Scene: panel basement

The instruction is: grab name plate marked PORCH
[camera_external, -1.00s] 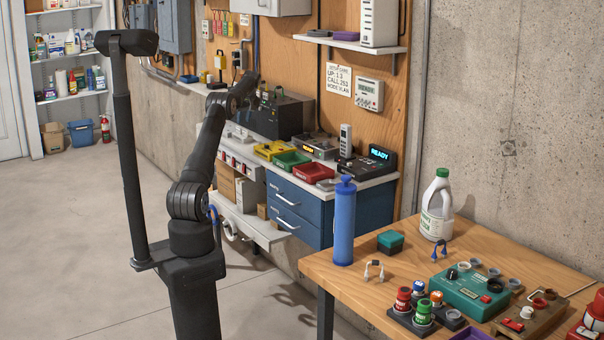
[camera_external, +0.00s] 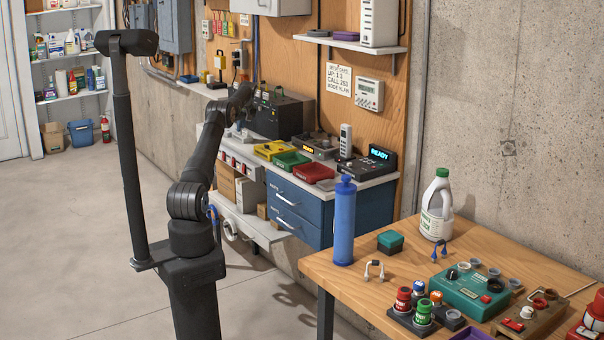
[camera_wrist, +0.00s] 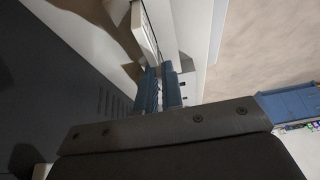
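My gripper (camera_wrist: 160,72) shows in the wrist view with two blue fingers close together, a narrow gap between them. A thin white plate-like piece (camera_wrist: 145,30) runs up from between or just beyond the fingertips. No lettering is readable on it, so I cannot tell whether it is the PORCH name plate or whether the fingers grip it. In the external view my gripper (camera_external: 245,95) is beside the dark box on the far bench, small and partly hidden by the wrist. No plate marked PORCH can be read in either view.
The black box (camera_external: 283,115) stands on the far bench close to my gripper. Yellow, green and red trays (camera_external: 290,160) and a device reading READY (camera_external: 368,161) lie to its right. A wooden table (camera_external: 365,285) with a blue cylinder (camera_external: 344,222) stands in the right foreground.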

